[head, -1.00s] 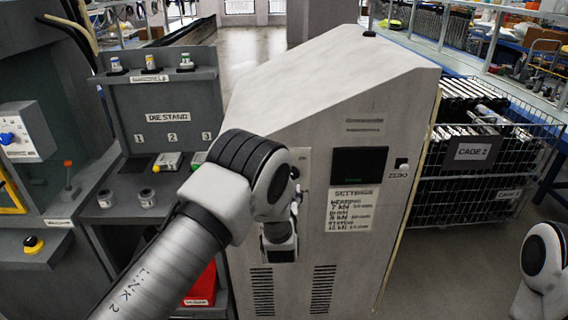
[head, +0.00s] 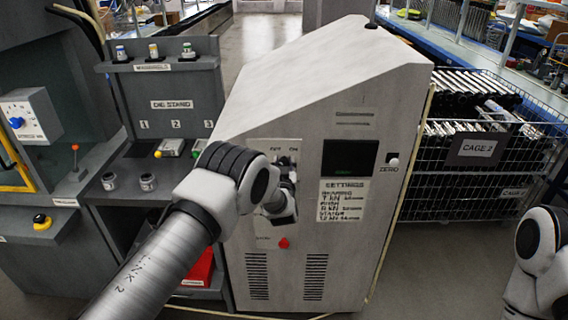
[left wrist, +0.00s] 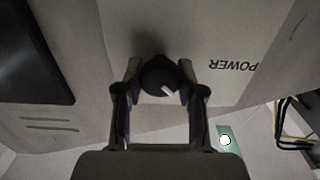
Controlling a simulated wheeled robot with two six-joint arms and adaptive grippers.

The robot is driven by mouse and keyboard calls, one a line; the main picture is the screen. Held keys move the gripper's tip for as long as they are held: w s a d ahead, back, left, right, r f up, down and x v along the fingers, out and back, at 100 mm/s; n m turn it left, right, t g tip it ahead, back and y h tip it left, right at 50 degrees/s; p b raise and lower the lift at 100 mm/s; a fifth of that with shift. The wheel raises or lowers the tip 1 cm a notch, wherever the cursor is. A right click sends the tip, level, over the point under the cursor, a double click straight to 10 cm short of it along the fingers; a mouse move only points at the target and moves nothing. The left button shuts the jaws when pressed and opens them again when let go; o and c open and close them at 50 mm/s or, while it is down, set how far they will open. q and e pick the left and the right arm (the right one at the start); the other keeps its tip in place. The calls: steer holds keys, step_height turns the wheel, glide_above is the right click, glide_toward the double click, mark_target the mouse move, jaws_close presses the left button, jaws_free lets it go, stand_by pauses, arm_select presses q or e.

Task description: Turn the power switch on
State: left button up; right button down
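The power switch (left wrist: 158,76) is a round black knob with a white mark, on the pale panel by the upside-down word POWER in the left wrist view. The mark points to the lower right there. My left gripper (left wrist: 160,68) has one finger on each side of the knob, both appearing to touch it. In the head view my left gripper (head: 284,207) is at the front of the grey machine (head: 318,85), below the OFF and ON labels, and hides the switch. My right gripper is out of view; only part of that arm shows at the right edge.
A dark display (head: 350,160) and a ZERO button (head: 393,162) are right of the switch. A red knob (head: 283,243) sits just below my left gripper. The die stand (head: 170,105) is to the left and a wire cage (head: 475,150) to the right.

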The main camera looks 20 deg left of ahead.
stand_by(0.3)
arm_select(q)
steer(key=shift+f+m+b, duration=0.15)
steer(key=shift+m+b, duration=0.35)
steer(key=shift+b, duration=0.15)
steer(key=m+b, duration=0.2)
steer(key=b, duration=0.1)
steer(key=shift+f+m, duration=0.1)
steer(key=shift+m, duration=0.2)
steer(key=m+b, duration=0.3)
steer(key=m, duration=0.1)
steer(key=shift+d+m, duration=0.15)
steer(key=shift+m, duration=0.15)
steer(key=m+b, duration=0.2)
steer(key=m, duration=0.2)
steer(key=m+b, duration=0.1)
steer(key=m, duration=0.4)
steer(key=shift+m, duration=0.4)
steer(key=o, duration=1.1)
steer(key=shift+w, duration=0.1)
